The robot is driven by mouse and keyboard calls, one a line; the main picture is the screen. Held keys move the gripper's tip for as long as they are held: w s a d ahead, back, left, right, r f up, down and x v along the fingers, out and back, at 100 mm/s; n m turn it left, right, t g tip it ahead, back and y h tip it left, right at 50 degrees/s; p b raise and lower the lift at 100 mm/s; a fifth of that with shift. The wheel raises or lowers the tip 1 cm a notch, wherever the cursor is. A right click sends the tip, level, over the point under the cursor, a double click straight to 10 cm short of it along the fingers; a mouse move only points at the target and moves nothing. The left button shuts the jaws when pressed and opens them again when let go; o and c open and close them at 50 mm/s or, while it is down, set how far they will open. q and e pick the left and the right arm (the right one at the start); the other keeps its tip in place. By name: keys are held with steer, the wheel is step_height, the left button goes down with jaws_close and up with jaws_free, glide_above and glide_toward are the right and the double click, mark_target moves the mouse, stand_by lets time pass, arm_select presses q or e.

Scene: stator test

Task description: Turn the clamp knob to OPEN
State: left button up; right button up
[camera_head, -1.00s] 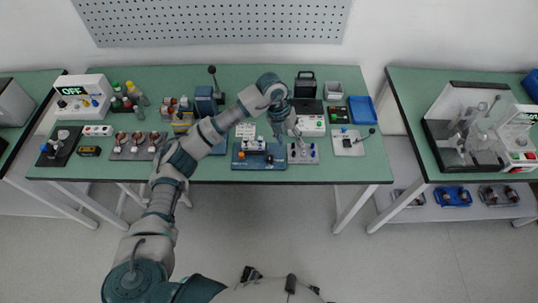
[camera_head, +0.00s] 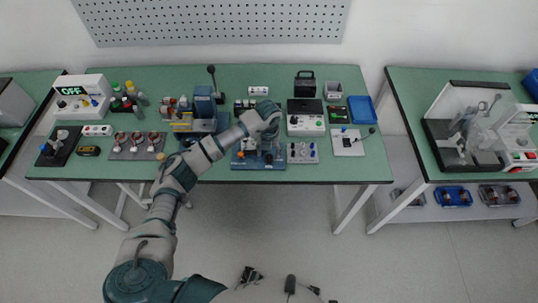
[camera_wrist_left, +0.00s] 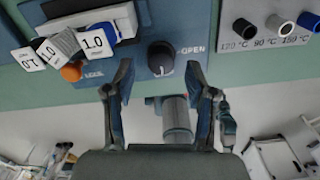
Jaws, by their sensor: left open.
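The clamp knob (camera_wrist_left: 160,58) is black and round, on the front of a blue fixture (camera_wrist_left: 205,12). The word OPEN is printed to its right, and another label, hard to read, is to its left. A pale mark shows on the knob's lower side. My left gripper (camera_wrist_left: 158,80) is open, with one finger on each side of the knob's near side; contact cannot be told. In the head view my left gripper (camera_head: 269,150) is over the fixture (camera_head: 240,164), and the arm hides part of it. My right gripper is not in view.
An orange knob (camera_wrist_left: 71,72) and white blocks marked 1.0 (camera_wrist_left: 96,41) are to the left of the clamp knob. A grey panel with temperature plugs (camera_wrist_left: 268,55) is close on the right. Open floor lies in front of the green table (camera_head: 340,174).

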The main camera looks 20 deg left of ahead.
arm_select(q)
steer(key=shift+f, duration=1.1)
jaws_close()
